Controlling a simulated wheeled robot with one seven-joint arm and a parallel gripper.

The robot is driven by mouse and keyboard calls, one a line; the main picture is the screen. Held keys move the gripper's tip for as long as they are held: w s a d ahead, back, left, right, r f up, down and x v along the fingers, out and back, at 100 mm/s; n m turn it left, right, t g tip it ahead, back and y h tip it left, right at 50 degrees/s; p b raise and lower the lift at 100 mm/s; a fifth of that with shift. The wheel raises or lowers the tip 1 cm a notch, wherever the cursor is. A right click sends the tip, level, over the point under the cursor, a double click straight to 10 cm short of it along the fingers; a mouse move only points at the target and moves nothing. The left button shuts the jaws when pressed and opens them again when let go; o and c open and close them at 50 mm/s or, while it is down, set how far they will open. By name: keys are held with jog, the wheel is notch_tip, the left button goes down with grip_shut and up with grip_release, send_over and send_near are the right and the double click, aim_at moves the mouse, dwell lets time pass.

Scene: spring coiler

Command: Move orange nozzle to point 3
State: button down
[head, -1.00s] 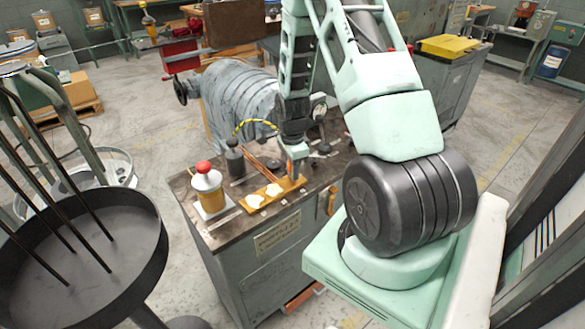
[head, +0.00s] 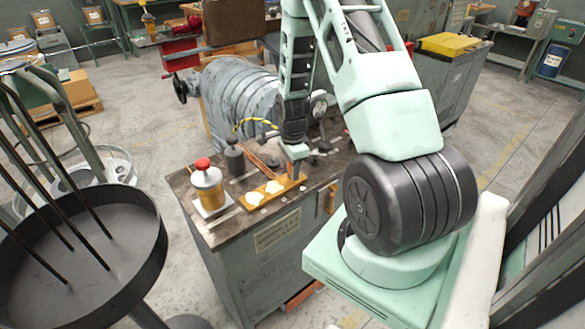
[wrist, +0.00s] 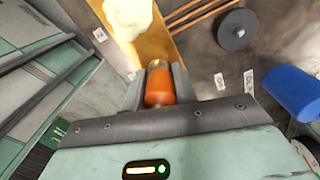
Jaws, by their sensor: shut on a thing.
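My gripper (wrist: 160,80) is shut on the orange nozzle (wrist: 160,88), with one grey finger on each side of it in the wrist view. In the head view my gripper (head: 296,160) points down at the right end of an orange-brown board (head: 298,181) on the bench. The nozzle is mostly hidden there by the fingers. In the wrist view the board (wrist: 156,45) lies just beyond the nozzle; I cannot tell whether they touch.
The board carries pale cream lumps (head: 275,187). A yellow jar with a red cap (head: 208,188) stands at the bench's left. A dark weight (wrist: 236,29) and a blue cylinder (wrist: 292,92) stand right of my gripper. The coiler (head: 240,100) is behind.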

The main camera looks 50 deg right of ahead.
jog(key=c, duration=1)
grip_release()
jog(key=shift+c, duration=0.2)
notch_tip(320, 180, up, 30)
jog(key=p, duration=1.1)
jog(key=shift+r+p, duration=0.2)
jog(key=shift+p, duration=0.15)
